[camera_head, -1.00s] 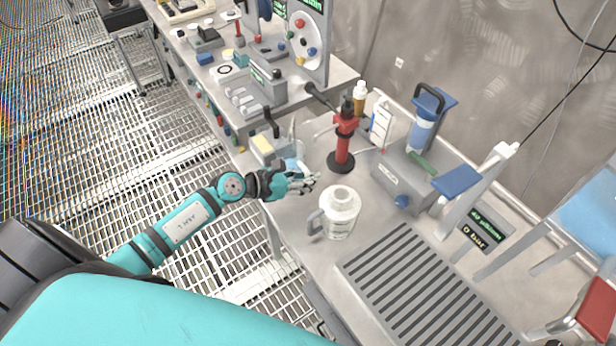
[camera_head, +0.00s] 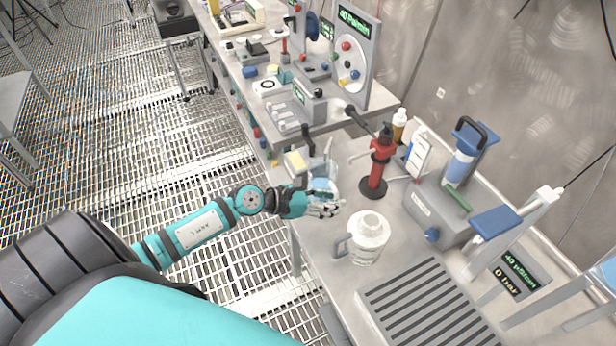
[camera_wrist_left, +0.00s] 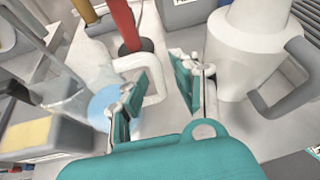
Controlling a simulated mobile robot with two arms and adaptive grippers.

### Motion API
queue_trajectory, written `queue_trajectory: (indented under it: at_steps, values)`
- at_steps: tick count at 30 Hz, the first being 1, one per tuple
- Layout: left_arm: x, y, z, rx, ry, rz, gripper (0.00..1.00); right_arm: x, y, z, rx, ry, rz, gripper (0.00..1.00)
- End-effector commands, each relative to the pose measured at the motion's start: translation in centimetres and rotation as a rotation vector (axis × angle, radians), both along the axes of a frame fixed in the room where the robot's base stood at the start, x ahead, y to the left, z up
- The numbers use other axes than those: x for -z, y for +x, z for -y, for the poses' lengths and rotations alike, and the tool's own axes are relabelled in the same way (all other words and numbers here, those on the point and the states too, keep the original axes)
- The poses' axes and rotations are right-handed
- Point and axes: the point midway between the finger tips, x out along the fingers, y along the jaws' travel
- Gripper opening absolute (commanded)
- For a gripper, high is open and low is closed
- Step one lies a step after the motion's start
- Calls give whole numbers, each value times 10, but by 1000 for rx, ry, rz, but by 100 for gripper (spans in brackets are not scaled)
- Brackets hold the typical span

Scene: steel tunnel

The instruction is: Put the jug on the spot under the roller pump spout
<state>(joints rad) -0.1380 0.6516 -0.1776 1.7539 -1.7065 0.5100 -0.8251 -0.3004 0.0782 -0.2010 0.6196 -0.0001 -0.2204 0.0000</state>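A clear jug (camera_wrist_left: 75,85) with a white loop handle (camera_wrist_left: 150,80) stands on the bench, a light blue patch showing at its base. In the head view the jug (camera_head: 322,172) is partly behind my left gripper (camera_head: 325,207). In the left wrist view, the fingers of my left gripper (camera_wrist_left: 160,90) are apart, with the handle between or just beyond their tips; I cannot tell if they touch it. I cannot clearly pick out the roller pump spout or the spot under it. My right gripper is out of view.
A white lidded container (camera_head: 369,232) with a grey handle stands close right of my left gripper. A red hand pump (camera_head: 378,165) stands behind it. A grated tray (camera_head: 432,305) lies to the front right. A grey unit (camera_head: 437,213) stands at the right.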

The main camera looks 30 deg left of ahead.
Motion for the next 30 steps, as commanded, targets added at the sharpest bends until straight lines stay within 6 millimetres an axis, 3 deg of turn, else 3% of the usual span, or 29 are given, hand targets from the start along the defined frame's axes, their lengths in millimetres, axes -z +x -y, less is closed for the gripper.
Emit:
queue_trajectory:
  at_steps: [6,12,30]
  values:
    - [-16,-38,-29,1,4,-4,30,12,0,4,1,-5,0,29]
    - [-30,-59,-45,0,1,-3,30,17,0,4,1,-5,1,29]
    - [-38,-66,-51,1,0,0,30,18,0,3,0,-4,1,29]
